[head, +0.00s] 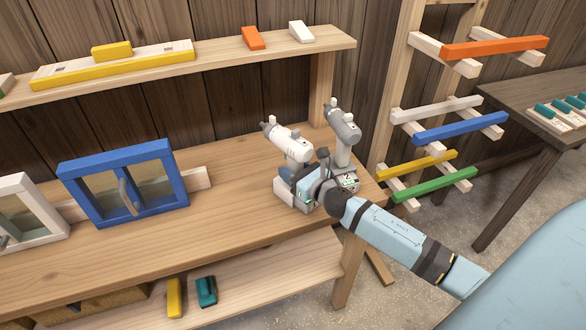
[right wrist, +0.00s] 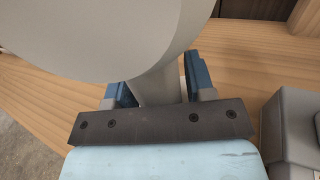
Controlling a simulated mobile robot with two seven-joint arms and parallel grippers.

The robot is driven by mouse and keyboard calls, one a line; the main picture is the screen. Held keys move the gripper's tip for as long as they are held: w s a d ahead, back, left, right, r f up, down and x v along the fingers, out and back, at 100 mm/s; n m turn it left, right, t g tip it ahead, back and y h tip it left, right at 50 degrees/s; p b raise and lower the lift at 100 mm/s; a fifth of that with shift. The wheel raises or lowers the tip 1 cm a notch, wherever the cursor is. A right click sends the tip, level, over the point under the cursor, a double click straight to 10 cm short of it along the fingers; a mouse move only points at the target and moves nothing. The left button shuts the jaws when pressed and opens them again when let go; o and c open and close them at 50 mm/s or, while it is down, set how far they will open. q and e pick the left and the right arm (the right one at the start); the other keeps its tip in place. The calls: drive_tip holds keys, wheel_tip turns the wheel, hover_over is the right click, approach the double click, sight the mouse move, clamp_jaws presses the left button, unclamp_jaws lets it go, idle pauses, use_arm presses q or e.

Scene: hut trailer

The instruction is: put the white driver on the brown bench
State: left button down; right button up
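The white driver (head: 288,140) stands upright on the light wooden workbench (head: 235,190), near its right end. My right gripper (head: 290,174) reaches in from the right at its handle. In the right wrist view, the driver's pale handle (right wrist: 160,88) is between the two blue fingers (right wrist: 160,84). A narrow gap shows beside the right finger, so the fingers look open around the handle. A grey driver (head: 343,130) stands close by, partly behind my wrist. The dark brown bench (head: 510,100) is at the far right. My left gripper is out of view.
Teal items on a pale rack (head: 560,119) lie on the brown bench. A wall rack with coloured bars (head: 460,127) stands between the benches. A blue-framed window (head: 125,185) stands on the workbench at left. A shelf (head: 215,54) runs above.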

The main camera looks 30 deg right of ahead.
drive_tip(key=shift+o, duration=0.7)
drive_tip(key=shift+r, duration=0.15)
drive_tip(key=shift+s, duration=0.15)
drive_tip(key=s+d+b, duration=0.2)
drive_tip(key=s, duration=1)
drive_tip(key=s+a+f+m+g, duration=0.3)
drive_tip(key=s+a+f+m, duration=0.4)
drive_tip(key=m, duration=1)
drive_tip(key=s+a+f+m+g, duration=0.3)
drive_tip(key=s+a+f+m, duration=0.5)
drive_tip(key=m, duration=0.9)
drive_tip(key=a+f, duration=0.3)
drive_tip(key=a, duration=0.1)
drive_tip(key=shift+f+m+g+y, duration=0.3)
drive_tip(key=shift+m+g, duration=0.1)
